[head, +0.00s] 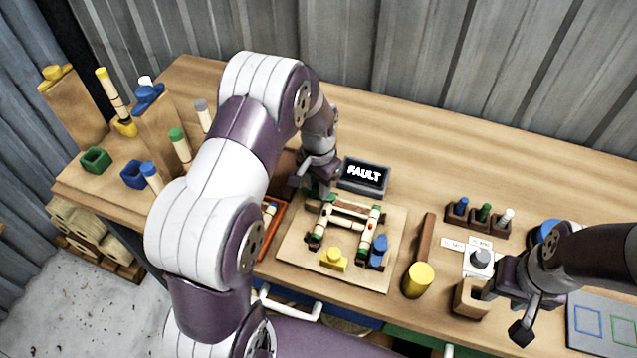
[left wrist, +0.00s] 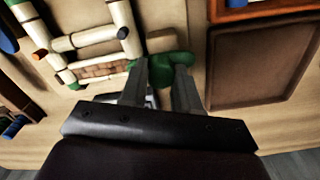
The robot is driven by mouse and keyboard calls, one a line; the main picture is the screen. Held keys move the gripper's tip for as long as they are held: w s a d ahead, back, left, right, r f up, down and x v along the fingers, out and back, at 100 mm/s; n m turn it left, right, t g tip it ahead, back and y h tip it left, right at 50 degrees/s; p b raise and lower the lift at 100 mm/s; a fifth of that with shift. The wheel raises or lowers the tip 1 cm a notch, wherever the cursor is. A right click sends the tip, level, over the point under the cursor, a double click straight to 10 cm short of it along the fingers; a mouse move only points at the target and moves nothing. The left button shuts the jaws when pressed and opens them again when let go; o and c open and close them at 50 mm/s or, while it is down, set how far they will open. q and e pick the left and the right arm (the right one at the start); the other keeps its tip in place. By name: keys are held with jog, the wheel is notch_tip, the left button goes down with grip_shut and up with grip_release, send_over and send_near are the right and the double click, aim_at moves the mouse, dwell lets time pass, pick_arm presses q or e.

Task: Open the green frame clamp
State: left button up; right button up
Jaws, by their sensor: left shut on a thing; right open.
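The green frame clamp (left wrist: 172,66) sits at a corner of the rattan frame (left wrist: 122,22) in the left wrist view. My left gripper (left wrist: 160,86) has its two fingers on either side of a green part of it and is shut on it. In the head view, my left gripper (head: 318,190) is at the back left of the frame (head: 348,212) and mostly hides the clamp. Whether the clamp is open or closed cannot be told. My right gripper (head: 504,308) is open and empty at the right, beside a small wooden block (head: 468,299).
A yellow clamp (head: 333,259) and a blue clamp (head: 378,251) stand on the board (head: 300,256) in front. A display reading FAULT (head: 364,175) stands behind. A yellow cylinder (head: 418,279) and a peg rack (head: 477,222) are to the right. The back right table is clear.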

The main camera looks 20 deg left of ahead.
pick_arm(q)
jog(key=n, duration=0.3)
jog(key=shift+r+n+p, duration=0.15)
jog(key=shift+n+p, duration=0.25)
jog(key=n, duration=0.5)
jog(key=shift+p, duration=0.4)
jog(key=n, duration=0.4)
jog(key=shift+w+n, duration=0.1)
jog(key=shift+n, duration=0.3)
jog(key=shift+n+p, duration=0.35)
jog(key=shift+n, duration=1.65)
jog(key=o, duration=0.9)
jog(key=shift+o, duration=0.8)
